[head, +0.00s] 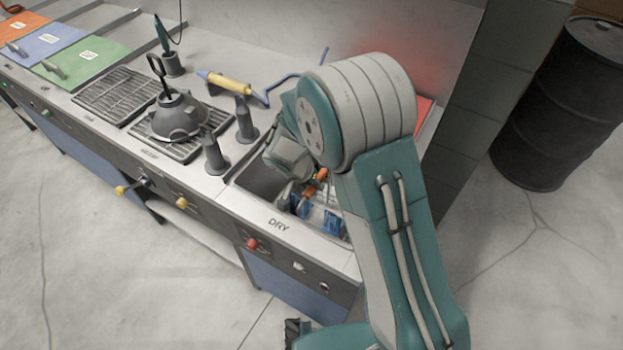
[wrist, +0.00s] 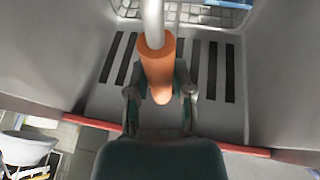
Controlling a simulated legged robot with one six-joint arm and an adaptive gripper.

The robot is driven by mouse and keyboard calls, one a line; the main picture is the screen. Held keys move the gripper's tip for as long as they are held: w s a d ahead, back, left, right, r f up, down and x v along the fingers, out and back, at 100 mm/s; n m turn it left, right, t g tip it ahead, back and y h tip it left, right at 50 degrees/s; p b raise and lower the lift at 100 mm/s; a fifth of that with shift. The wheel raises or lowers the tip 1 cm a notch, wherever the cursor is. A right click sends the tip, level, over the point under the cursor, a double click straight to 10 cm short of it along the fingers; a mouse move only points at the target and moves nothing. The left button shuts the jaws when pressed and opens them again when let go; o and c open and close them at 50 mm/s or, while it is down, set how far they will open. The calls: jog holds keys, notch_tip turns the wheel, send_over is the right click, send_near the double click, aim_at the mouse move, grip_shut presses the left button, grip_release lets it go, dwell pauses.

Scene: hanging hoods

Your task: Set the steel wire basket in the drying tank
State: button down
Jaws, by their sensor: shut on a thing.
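My gripper (wrist: 160,85) is shut on the orange handle (wrist: 156,62) of the steel wire basket. A pale rod runs from the handle toward the basket's wire mesh (wrist: 188,14) at the top of the wrist view. In the head view the orange handle (head: 320,175) shows beside my arm, with blue pieces (head: 333,222) below it. The basket is inside the drying tank (head: 255,180), marked DRY on its front rim. The tank's slotted floor (wrist: 235,120) shows under it in the wrist view. My arm hides much of the basket, and I cannot tell whether it touches the floor.
A yellow-handled tool (head: 230,83) lies behind. Green, blue and orange lids (head: 85,60) are at far left. A black drum (head: 560,105) stands right.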

jog(key=shift+w+d+f, duration=0.1)
jog(key=shift+d+f, duration=0.2)
jog(key=shift+d, duration=0.55)
jog(key=shift+w+d+f, duration=0.1)
jog(key=shift+d+f, duration=0.15)
jog(key=shift+d, duration=0.6)
jog(key=c, duration=0.5)
grip_release()
jog(key=shift+f, duration=0.1)
